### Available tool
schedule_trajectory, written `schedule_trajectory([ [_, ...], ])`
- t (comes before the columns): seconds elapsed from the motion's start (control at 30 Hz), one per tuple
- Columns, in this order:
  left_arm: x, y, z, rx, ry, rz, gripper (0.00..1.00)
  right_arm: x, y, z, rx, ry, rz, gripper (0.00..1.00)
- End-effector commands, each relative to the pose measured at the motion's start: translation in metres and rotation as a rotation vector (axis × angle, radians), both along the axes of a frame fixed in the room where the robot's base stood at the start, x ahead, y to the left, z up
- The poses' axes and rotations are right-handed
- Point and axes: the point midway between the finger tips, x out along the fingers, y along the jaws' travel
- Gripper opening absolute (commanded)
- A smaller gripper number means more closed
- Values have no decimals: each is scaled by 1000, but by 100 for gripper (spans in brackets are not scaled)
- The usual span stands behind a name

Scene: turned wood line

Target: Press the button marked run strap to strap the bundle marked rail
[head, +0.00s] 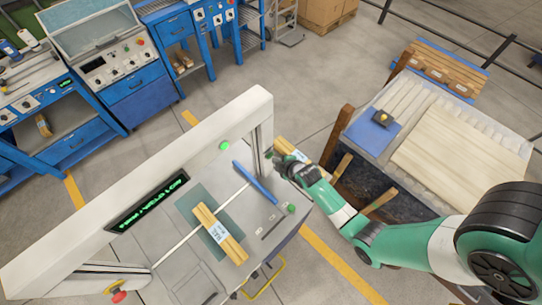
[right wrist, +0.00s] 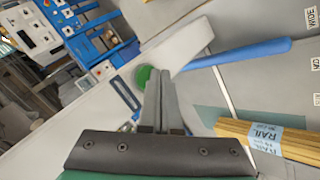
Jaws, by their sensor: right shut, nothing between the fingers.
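The bundle marked RAIL (head: 218,235), pale wooden strips with a light blue label, lies on a dark green mat on the machine table. In the right wrist view the bundle (right wrist: 275,139) shows its label. A round green button or lamp (head: 225,146) sits on the white arch and shows beside my fingertips in the right wrist view (right wrist: 146,76). Another green button (head: 291,208) is at the table's right edge. No run strap marking is readable. My right gripper (head: 283,160) is shut and empty, by the arch's right post. My left gripper is not in view.
The white arch (head: 130,205) with a green-text display (head: 147,202) spans the table. A blue bar (head: 254,183) lies near its right post. A red button (head: 118,296) is at lower left. Another wooden bundle (head: 284,144) is behind my gripper. A wood-stacked bench (head: 348,148) stands right.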

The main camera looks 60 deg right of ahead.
Motion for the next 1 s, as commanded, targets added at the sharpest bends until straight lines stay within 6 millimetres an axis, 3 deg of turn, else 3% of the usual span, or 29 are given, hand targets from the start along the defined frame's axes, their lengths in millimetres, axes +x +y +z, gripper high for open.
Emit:
schedule_trajectory([
  [1.0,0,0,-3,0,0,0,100,7,-2,1,0,-1,0,0],
])
